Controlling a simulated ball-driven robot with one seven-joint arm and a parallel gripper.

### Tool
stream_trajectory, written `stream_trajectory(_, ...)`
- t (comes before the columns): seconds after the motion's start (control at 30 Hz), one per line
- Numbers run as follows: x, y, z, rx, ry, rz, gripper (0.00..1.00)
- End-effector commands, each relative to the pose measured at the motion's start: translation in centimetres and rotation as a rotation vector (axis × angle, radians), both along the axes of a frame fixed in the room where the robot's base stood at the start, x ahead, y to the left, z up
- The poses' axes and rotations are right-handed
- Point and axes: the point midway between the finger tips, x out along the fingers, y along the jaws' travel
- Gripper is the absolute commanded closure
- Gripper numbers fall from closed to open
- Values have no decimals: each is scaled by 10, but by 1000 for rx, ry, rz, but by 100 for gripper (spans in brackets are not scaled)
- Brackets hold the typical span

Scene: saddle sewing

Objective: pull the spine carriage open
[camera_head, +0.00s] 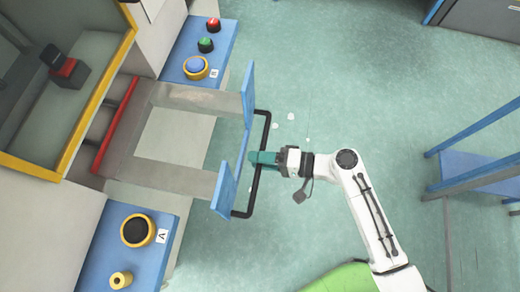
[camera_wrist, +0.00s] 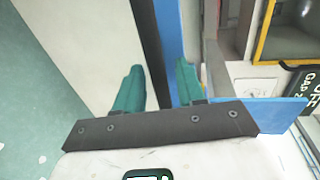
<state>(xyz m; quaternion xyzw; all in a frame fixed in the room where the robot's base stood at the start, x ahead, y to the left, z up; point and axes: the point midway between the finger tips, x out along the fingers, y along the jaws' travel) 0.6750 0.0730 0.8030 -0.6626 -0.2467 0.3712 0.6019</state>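The spine carriage (camera_head: 178,97) is a grey U-shaped frame reaching out from the machine, with a split blue front plate (camera_head: 236,160) and a long black handle (camera_head: 264,135). My gripper (camera_head: 262,158) is at the middle of the handle, its teal fingers over the bar and close to the blue plate. In the wrist view, my gripper (camera_wrist: 160,88) has its two teal fingers apart. A gap shows between the bar and the right finger. Contact with the bar cannot be told.
A blue panel with red and green buttons (camera_head: 205,45) stands above the carriage, and another with a black knob (camera_head: 138,231) below it. A yellow-edged cabinet (camera_head: 92,105) is at left. A blue rack (camera_head: 480,165) stands at right. The green floor (camera_head: 330,70) beyond the handle is mostly clear.

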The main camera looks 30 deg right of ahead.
Motion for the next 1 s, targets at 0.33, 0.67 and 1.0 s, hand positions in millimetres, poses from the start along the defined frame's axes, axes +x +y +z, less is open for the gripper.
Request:
stream_trajectory(0.33,-35,-45,9,-3,1,-5,61)
stream_trajectory(0.67,-61,-79,18,-1,2,-2,61)
stream_trajectory(1.0,-64,-82,20,0,1,0,61)
